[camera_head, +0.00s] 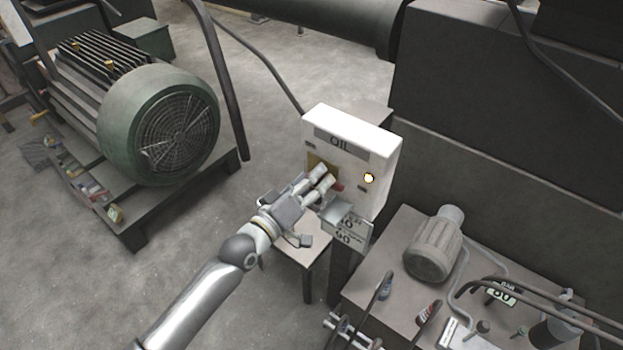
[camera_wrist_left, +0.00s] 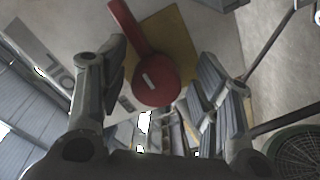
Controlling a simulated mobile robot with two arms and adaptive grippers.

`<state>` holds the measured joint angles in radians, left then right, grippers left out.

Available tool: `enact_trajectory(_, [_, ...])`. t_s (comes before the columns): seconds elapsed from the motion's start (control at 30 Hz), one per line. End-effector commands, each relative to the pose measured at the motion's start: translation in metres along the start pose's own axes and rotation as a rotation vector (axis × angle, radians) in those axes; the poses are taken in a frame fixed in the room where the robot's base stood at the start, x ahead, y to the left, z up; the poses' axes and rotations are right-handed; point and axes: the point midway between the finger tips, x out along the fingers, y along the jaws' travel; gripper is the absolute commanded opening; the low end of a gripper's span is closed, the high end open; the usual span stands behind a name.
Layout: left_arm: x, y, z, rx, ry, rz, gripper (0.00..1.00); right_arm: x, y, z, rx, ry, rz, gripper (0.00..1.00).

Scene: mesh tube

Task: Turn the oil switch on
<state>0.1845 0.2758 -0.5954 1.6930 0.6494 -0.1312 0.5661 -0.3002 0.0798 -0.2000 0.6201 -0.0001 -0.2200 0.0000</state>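The oil switch is a red rotary knob with a bar handle (camera_wrist_left: 155,80) on a yellow plate (camera_wrist_left: 172,38) in the left wrist view. It is mounted on a white box marked OIL (camera_head: 375,150); in the head view only a bit of the red switch (camera_head: 338,186) shows beside my fingers. My left gripper (camera_head: 325,177) is at the box front, its fingers open. In the wrist view its fingers stand on both sides of the knob; whether they touch it I cannot tell. My right gripper is not in view.
A yellow lamp (camera_head: 369,178) sits on the box front, right of the switch. A green motor (camera_head: 160,125) stands at left. A grey bench with a small motor (camera_head: 434,247) and dark levers is at lower right.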

Motion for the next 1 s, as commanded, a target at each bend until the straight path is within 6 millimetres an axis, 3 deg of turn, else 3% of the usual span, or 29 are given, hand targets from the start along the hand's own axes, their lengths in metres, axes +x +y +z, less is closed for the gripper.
enact_trajectory(0.23, [-0.002, -0.001, 0.002, -0.002, -0.004, -0.002, 0.56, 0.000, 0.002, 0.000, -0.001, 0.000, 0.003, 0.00])
enact_trajectory(0.37, [-0.013, -0.001, 0.001, -0.001, -0.002, -0.001, 0.56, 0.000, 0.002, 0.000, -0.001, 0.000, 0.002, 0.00])
enact_trajectory(0.8, [-0.097, -0.001, 0.001, 0.000, -0.003, -0.001, 0.56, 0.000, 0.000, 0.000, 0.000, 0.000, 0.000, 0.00])
enact_trajectory(1.0, [-0.117, -0.001, 0.001, -0.001, -0.002, -0.001, 0.56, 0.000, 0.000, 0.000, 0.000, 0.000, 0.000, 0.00])
